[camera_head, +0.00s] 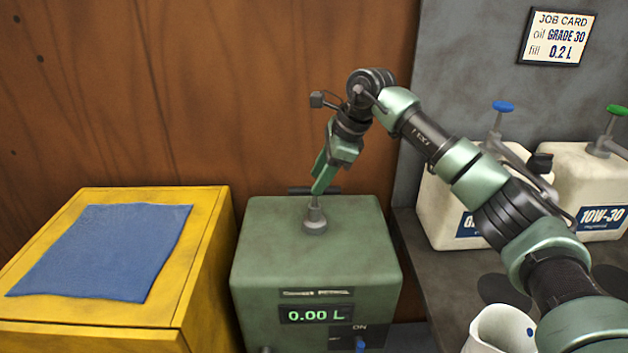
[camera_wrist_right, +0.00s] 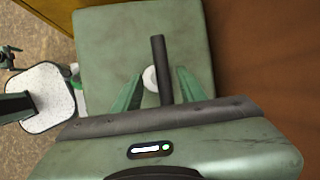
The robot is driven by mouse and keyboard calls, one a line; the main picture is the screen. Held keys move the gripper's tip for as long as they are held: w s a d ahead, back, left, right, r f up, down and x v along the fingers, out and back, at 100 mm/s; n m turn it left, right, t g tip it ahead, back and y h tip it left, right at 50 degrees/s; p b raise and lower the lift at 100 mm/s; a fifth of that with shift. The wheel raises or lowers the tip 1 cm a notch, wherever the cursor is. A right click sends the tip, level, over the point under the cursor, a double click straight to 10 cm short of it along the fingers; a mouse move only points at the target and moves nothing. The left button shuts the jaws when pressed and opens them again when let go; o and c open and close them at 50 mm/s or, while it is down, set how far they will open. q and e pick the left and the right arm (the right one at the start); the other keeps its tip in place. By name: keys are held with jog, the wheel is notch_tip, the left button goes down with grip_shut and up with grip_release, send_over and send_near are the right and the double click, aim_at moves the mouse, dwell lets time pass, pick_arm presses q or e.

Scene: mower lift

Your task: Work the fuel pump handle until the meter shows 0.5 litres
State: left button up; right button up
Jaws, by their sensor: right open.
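The green fuel pump (camera_head: 316,240) stands in the lower middle of the head view. Its meter (camera_head: 316,314) reads 0.00 L. The dark handle bar (camera_head: 298,190) sits crosswise on a short post (camera_head: 315,217) on top of the pump. My right gripper (camera_head: 318,188) points down at the handle and partly covers it. In the right wrist view the handle bar (camera_wrist_right: 158,55) runs between the two green fingers, which are open with a gap on each side. My left gripper is not in view.
A yellow cabinet (camera_head: 205,260) with a blue cloth (camera_head: 105,250) stands left of the pump. On the right bench are white oil jugs (camera_head: 590,180) and a white container (camera_head: 495,330). A blue-tipped switch (camera_head: 361,345) marked ON is on the pump's front. A job card (camera_head: 557,37) hangs above.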

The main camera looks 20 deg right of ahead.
jog(key=x, duration=0.2)
jog(key=shift+w+f, duration=0.25)
jog(key=shift+w, duration=0.05)
jog(key=shift+a+f, duration=0.1)
jog(key=shift+f, duration=0.15)
jog(key=c, duration=0.8)
grip_shut()
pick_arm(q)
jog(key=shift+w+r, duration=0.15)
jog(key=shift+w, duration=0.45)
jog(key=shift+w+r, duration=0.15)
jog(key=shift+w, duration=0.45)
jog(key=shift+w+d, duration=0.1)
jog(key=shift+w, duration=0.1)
pick_arm(e)
jog(key=shift+r, duration=0.1)
